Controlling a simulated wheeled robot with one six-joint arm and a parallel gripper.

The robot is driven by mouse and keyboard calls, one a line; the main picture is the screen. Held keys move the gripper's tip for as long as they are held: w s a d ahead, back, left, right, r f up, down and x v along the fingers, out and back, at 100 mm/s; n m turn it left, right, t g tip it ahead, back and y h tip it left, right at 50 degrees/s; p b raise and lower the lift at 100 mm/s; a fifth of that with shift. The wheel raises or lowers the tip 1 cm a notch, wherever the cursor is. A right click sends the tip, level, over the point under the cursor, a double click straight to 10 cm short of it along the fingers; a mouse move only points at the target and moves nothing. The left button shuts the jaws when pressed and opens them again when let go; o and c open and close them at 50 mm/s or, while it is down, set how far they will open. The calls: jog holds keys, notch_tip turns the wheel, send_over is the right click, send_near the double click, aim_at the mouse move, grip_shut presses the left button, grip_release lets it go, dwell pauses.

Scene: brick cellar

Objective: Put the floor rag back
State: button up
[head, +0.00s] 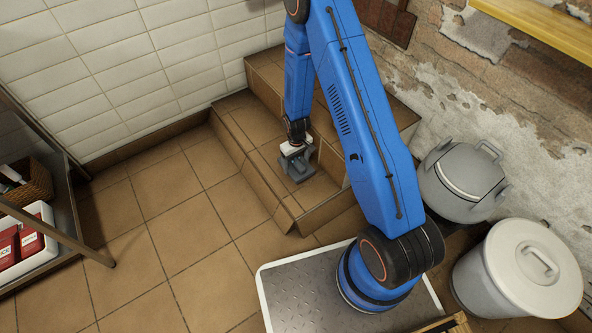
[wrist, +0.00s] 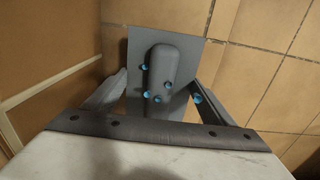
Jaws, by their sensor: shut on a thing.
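In the head view, my gripper (head: 294,152) points down over the lower tiled step (head: 262,128). The grey rag (head: 300,172) is under the fingertips, at or just above the step's top. I cannot tell whether it touches the tiles.
A grey lidded bin (head: 462,180) and a pale lidded bin (head: 518,275) stand at the right by the worn wall. A higher tiled step rises behind my gripper. A shelf with a white crate (head: 40,240) and a basket (head: 28,183) is at the left. Floor between is clear.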

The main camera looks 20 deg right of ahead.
jog(key=shift+f, duration=2.8)
jog(key=shift+f, duration=0.15)
jog(key=o, duration=0.9)
notch_tip(320, 180, up, 13)
jog(key=shift+f, duration=0.2)
notch_tip(320, 180, up, 15)
jog(key=d+t, duration=0.1)
notch_tip(320, 180, up, 17)
jog(key=m+t, duration=0.1)
jog(key=m, duration=0.1)
send_over(296, 170)
jog(key=s+d, duration=0.5)
jog(key=s+d+r+t, duration=0.1)
jog(key=s+r, duration=0.4)
jog(key=s, duration=0.3)
jog(key=s+d+r+m+t, duration=0.1)
jog(key=s+r, duration=0.5)
jog(key=s, duration=0.3)
jog(key=s+r, duration=0.5)
jog(key=s, duration=0.3)
jog(key=shift+s+d+r+m+t, duration=0.15)
jog(key=shift+s+d+m+t, duration=0.15)
jog(key=shift+s+d+t, duration=0.1)
